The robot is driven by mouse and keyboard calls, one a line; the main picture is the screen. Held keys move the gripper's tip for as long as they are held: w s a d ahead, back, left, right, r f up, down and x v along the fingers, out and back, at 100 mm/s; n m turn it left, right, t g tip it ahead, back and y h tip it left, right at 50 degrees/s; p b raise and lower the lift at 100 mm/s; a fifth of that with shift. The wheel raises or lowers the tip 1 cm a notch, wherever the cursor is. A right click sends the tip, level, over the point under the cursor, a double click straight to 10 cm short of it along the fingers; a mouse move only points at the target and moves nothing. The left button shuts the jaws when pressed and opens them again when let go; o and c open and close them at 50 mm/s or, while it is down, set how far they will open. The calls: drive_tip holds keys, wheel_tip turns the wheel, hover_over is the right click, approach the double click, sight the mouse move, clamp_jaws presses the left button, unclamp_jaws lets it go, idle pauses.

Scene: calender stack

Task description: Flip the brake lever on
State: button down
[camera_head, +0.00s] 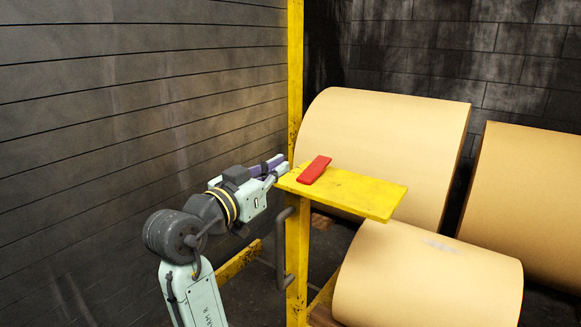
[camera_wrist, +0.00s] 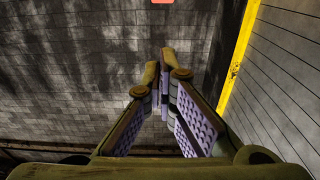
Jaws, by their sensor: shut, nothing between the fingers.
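The brake lever appears as a short red bar (camera_head: 314,170) on top of a yellow plate (camera_head: 365,195), near the plate's left end. It lies slanted, its far end pointing up and right in the head view. My gripper (camera_head: 279,166) is at the left edge of the plate, a short way left of the lever. Its fingers are closed together and empty, and they also show in the wrist view (camera_wrist: 165,62). A small piece of red (camera_wrist: 163,2) shows at the top edge of the wrist view, beyond the fingertips. I cannot tell whether the fingertips touch the plate.
A yellow post (camera_head: 295,75) rises behind the plate's left end. A grey handle (camera_head: 281,245) hangs below the plate. A grey slatted wall (camera_head: 120,90) is on the left.

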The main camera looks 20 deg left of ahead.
drive_tip(key=shift+v, duration=1.1)
drive_tip(key=shift+r, duration=0.1)
